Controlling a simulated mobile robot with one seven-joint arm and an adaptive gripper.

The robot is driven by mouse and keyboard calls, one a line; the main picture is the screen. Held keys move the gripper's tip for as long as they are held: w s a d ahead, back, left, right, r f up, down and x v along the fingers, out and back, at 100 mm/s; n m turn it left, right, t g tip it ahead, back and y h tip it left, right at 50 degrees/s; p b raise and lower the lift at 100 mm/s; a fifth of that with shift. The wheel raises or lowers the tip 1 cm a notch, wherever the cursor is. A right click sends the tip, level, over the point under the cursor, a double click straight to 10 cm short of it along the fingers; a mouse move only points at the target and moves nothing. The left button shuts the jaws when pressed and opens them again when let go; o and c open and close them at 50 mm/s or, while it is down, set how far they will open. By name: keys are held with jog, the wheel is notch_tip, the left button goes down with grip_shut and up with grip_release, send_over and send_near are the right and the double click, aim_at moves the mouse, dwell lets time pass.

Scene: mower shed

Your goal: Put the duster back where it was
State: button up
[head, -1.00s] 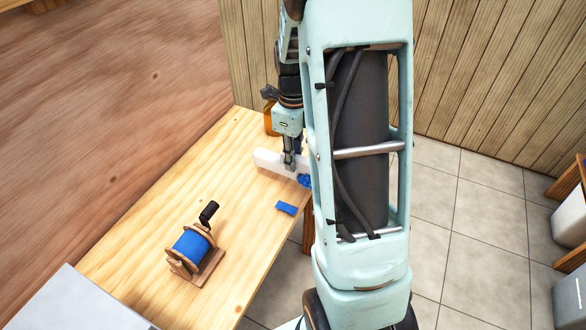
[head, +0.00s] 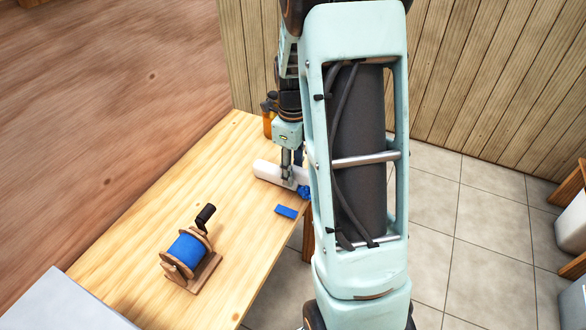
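The duster appears to be the long white piece (head: 267,171) with a ruffled blue part at its right end, near the right edge of the wooden table. My gripper (head: 288,180) points down onto the middle of the white piece and appears shut on it. The fingertips are small and partly hidden. My arm hides the right end of the duster. I cannot tell whether the duster touches the tabletop.
A small blue block or pad (head: 286,211) lies at the table's (head: 140,262) right edge. A wooden reel with blue winding and a black crank (head: 187,252) stands nearer. An orange item (head: 267,124) stands at the far corner. The table's left middle is clear.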

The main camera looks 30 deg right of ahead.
notch_tip(320, 180, up, 12)
jog(key=p, duration=0.1)
jog(key=shift+r, duration=0.2)
dwell(0.3)
dwell(0.4)
